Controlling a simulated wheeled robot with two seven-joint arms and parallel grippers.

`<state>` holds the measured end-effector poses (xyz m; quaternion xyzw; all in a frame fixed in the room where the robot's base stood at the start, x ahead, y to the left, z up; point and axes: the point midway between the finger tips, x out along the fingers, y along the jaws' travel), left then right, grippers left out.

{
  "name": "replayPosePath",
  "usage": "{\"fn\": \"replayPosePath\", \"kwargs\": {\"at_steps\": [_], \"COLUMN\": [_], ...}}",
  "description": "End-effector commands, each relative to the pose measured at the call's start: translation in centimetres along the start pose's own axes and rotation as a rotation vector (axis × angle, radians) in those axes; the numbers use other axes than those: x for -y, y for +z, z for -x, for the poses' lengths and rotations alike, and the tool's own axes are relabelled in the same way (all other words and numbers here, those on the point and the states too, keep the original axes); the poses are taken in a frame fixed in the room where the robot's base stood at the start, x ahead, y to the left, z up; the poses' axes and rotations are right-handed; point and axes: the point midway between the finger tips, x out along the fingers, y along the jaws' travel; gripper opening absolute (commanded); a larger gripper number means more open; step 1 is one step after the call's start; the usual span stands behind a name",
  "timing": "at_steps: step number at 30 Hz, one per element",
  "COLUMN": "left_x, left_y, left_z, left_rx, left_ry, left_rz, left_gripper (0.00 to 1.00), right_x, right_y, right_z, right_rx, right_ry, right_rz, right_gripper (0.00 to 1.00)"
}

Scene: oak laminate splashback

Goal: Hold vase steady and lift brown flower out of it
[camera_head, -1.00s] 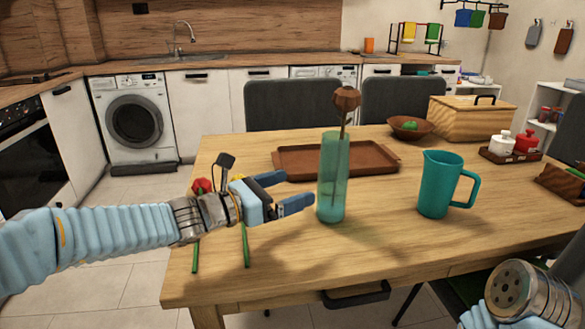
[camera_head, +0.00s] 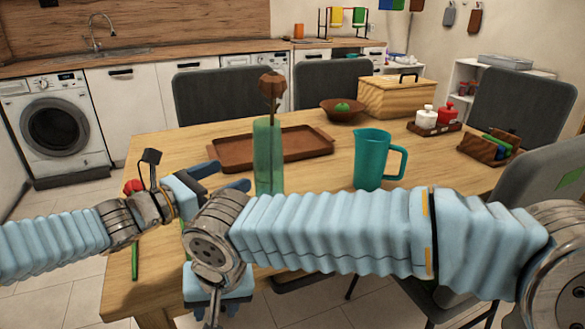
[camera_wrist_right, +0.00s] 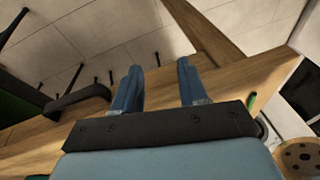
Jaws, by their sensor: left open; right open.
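The translucent green vase (camera_head: 268,155) stands upright on the table, with the brown flower (camera_head: 272,84) upright in it. The flower's head and upper stem rise above the rim. The vase's foot is partly hidden by my right arm. My left gripper (camera_head: 233,175) is open just left of the vase, fingers pointing at it, with nothing between them. My right arm crosses in front of the vase. Its gripper hangs low at the table's front edge, largely out of sight in the head view. In the right wrist view, my right gripper (camera_wrist_right: 160,66) is open and empty.
A teal jug (camera_head: 371,160) stands right of the vase. A brown tray (camera_head: 226,155) lies behind. A red flower (camera_head: 133,187) lies by my left wrist. A bowl (camera_head: 330,109), a wooden box (camera_head: 397,98) and a condiment rack (camera_head: 434,128) sit farther back. Grey chairs surround the table.

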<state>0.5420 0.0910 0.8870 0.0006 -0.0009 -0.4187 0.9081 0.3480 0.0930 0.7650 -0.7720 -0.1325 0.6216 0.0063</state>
Motion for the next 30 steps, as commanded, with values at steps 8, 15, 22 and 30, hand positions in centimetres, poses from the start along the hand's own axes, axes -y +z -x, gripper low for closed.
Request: {"fn": "replayPosePath", "kwargs": {"at_steps": [8, 15, 22, 30], "left_x": [0.0, 0.0, 0.0, 0.0], "left_y": [0.0, 0.0, 0.0, 0.0], "left_z": [0.0, 0.0, 0.0, -1.4], "left_rx": [0.000, 0.000, 0.000, 0.001], "left_ry": [0.000, 0.000, 0.000, -0.003], "left_rz": [0.000, 0.000, 0.000, 0.002], "left_gripper": [0.98, 0.98, 0.98, 0.98], "right_x": [-0.6, -4.3, -8.6, -9.9], "right_y": [-8.6, -17.4, -20.4, -20.9], "right_z": [12.8, 25.3, 33.1, 35.2], "right_rx": [-0.062, -0.401, -0.608, -0.660], "right_ry": [0.145, 0.053, 0.074, 0.090], "right_rz": [-0.110, 0.080, 0.171, 0.194], "right_gripper": [0.43, 0.43, 0.43, 0.43]}}
